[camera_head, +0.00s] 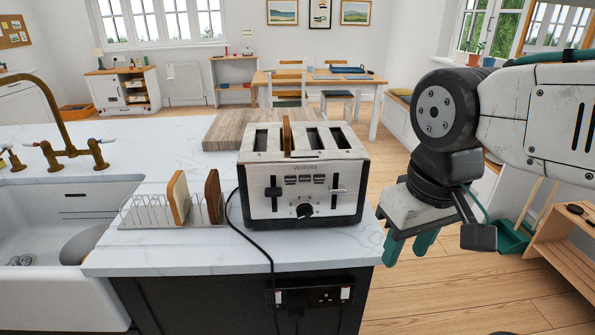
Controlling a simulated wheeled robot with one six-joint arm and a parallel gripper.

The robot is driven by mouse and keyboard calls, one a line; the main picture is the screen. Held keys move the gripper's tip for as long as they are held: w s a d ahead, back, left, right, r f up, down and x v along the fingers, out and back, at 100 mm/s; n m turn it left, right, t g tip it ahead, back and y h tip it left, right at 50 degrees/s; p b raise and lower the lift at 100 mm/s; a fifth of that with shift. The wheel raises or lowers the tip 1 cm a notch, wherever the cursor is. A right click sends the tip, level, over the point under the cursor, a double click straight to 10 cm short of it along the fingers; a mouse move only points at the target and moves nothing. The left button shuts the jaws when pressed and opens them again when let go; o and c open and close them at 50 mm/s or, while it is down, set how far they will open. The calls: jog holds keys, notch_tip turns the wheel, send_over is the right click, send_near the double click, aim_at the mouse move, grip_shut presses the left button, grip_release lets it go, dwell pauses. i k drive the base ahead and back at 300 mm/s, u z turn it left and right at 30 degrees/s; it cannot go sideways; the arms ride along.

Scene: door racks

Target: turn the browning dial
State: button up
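A steel and black toaster (300,175) stands at the right end of the white marble counter, its front facing me. The browning dial (305,210) is a round black knob low in the middle of that front, between two levers. A slice of bread (287,136) sticks up from one of the toaster's slots. My gripper (408,247) hangs to the right of the toaster, beyond the counter's right edge, with its teal fingers pointing down. It is apart from the dial. The fingers show a gap between them, and nothing is seen held.
A wire toast rack (150,212) with two slices stands left of the toaster. A black cable (255,238) runs over the counter's front edge to a socket (318,296). A wooden board (232,130) lies behind. The sink (50,225) is at left.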

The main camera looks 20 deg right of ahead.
aim_at(304, 209)
jog(key=u, duration=0.1)
jog(key=k, duration=0.9)
